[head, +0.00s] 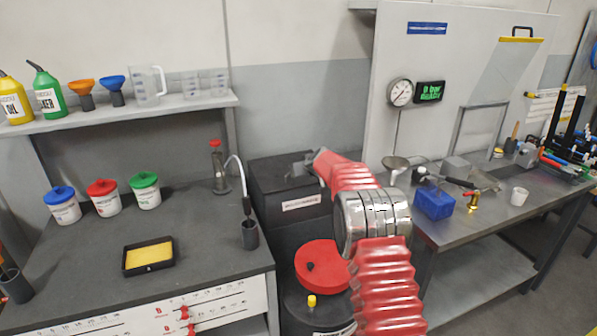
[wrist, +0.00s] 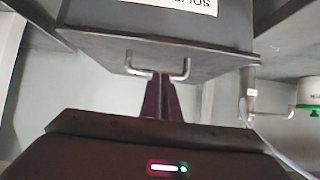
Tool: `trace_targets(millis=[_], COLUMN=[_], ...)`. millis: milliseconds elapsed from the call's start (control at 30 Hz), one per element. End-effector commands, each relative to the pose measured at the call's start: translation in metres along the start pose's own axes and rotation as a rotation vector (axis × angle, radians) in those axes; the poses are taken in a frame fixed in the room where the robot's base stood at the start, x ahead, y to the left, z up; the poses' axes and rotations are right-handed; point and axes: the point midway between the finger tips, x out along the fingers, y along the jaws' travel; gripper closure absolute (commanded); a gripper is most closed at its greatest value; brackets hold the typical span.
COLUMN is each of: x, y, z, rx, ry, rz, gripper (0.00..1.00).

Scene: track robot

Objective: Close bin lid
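The dark bin (head: 290,206) with a white label stands between the two benches in the head view. Its dark lid (head: 268,176) lies over the top and looks level; a small gap cannot be ruled out. In the wrist view, the bin (wrist: 110,18) appears upside down, with the lid (wrist: 95,49) against it.
A drum with a red round lid (head: 318,258) stands in front of the bin. The left bench (head: 95,268) holds tubs, a sponge tray (head: 148,256) and a thin tap (head: 241,176). The right bench (head: 450,232) holds a blue box (head: 433,203) and tools.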

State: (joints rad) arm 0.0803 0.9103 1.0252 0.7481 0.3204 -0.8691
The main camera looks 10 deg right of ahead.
Motion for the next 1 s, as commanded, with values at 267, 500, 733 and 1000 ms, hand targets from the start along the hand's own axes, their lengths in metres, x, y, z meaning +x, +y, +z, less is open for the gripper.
trace_targets(millis=[267,500,733,1000], x=[0.012,-0.004,-0.027,-0.039], y=[-0.005,-0.004,-0.003,-0.002], z=[0.03,0.009,-0.023,-0.011], rx=[0.003,0.0,-0.003,-0.001], ry=[-0.047,-0.031,-0.005,0.0], rz=[-0.013,-0.01,-0.004,-0.004], gripper=[1.0,1.0,1.0,1.0])
